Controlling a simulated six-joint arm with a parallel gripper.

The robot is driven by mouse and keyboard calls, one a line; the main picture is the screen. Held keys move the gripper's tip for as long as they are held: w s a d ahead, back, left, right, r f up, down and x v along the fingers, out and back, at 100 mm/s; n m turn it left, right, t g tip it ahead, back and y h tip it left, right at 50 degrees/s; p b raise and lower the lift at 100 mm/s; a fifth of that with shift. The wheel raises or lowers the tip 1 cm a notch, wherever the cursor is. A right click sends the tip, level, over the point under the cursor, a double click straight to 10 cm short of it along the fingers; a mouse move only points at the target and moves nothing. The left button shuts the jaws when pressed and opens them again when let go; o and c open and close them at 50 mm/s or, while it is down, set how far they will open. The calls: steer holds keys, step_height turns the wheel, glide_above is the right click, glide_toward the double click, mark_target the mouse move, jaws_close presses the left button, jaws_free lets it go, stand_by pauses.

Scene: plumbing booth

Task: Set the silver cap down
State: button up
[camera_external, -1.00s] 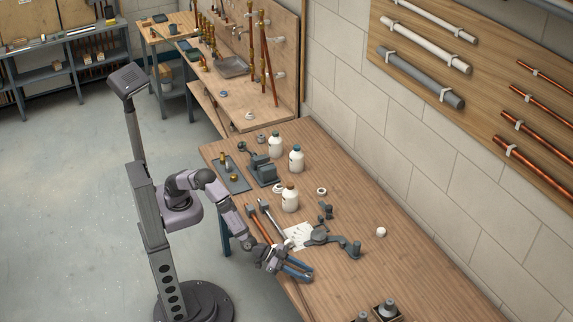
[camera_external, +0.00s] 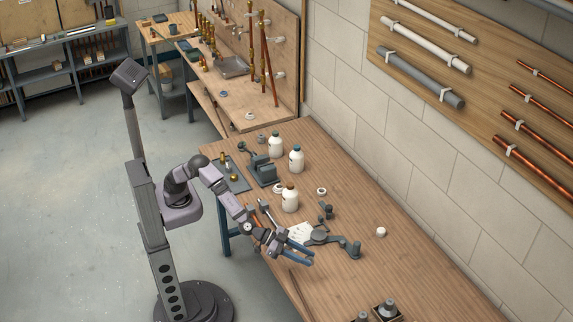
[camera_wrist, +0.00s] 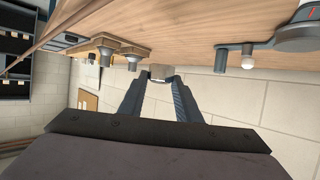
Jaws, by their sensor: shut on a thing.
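My gripper (camera_external: 312,260) is over the near edge of the wooden bench, its blue-grey fingers pointing right. In the wrist view, my gripper (camera_wrist: 160,78) has its two fingers closed on a small silver-grey piece, the silver cap (camera_wrist: 160,71), held between the tips. The cap appears close to the bench surface in that view, but I cannot tell if it touches. The cap is too small or hidden to make out in the external view.
White bottles (camera_external: 290,199) stand farther back. Grey fittings on wooden blocks (camera_external: 386,311) are at the front right. The bench right of a small white piece (camera_external: 381,232) is clear.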

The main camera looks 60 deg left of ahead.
steer(key=w+a+n+t+y, duration=0.2)
steer(key=w+a, duration=0.9)
steer(key=w, duration=0.2)
steer(key=n+t+y+b, duration=0.2)
steer(key=n+y, duration=0.5)
glide_above(309, 184)
steer(key=shift+a+f, duration=0.15)
steer(key=shift+f, duration=4.7)
steer(key=shift+b, duration=0.3)
steer(key=shift+f, duration=0.15)
steer(key=o, duration=1.2)
steer(key=shift+c, duration=0.2)
